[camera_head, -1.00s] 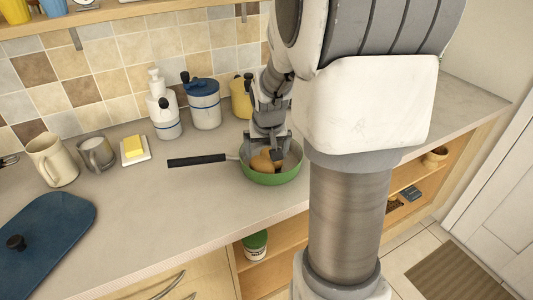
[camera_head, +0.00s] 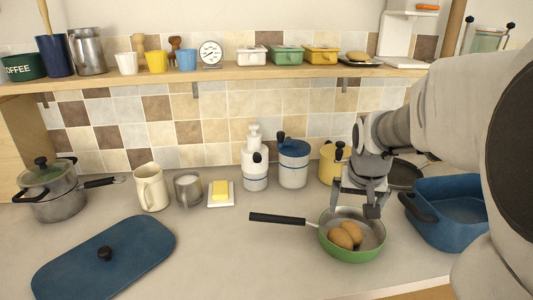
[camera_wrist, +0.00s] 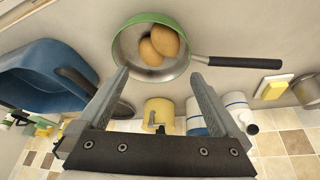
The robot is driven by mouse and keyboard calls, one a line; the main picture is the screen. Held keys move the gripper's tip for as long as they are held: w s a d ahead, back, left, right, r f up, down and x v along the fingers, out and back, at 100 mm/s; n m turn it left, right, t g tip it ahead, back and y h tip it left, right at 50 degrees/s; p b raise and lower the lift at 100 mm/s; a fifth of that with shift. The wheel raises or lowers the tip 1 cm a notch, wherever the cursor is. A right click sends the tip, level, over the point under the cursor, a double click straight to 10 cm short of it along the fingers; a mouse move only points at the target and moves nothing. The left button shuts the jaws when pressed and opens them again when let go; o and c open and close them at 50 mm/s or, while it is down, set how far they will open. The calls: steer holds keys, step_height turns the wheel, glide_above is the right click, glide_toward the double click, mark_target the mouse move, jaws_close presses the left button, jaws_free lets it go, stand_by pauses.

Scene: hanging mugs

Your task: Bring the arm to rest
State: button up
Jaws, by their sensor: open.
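My gripper (camera_head: 356,205) is open and empty, above the back rim of a green frying pan (camera_head: 350,257). The pan stands on the counter with its black handle pointing left. Two brown potato-like items (camera_head: 345,235) lie in the pan, apart from my fingers. In the wrist view, my open gripper (camera_wrist: 158,80) has its fingers spread at the near side of the pan (camera_wrist: 120,58), with the brown items (camera_wrist: 158,44) beyond the tips. My arm comes in from the right and hides part of the counter there.
A blue roasting dish (camera_head: 450,225) stands right of the pan. A yellow canister (camera_head: 330,163) and a blue-lidded white canister (camera_head: 293,168) stand behind. A blue lid (camera_head: 135,255) lies at left. A shelf (camera_head: 230,72) with several items runs above. Counter between lid and pan is clear.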

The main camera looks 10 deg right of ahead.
steer(key=s+a+r+n+y+p, duration=0.1)
steer(key=s+a+r+n, duration=0.1)
steer(key=s+a, duration=0.5)
steer(key=s+a+r+n+t+y+p, duration=0.1)
steer(key=s+a+r+n, duration=0.2)
steer(key=s+a, duration=0.5)
steer(key=shift+s+a+r+t, duration=0.15)
steer(key=shift+s+r+t, duration=0.15)
steer(key=shift+s+r, duration=0.3)
steer(key=shift+w+a+r, duration=0.1)
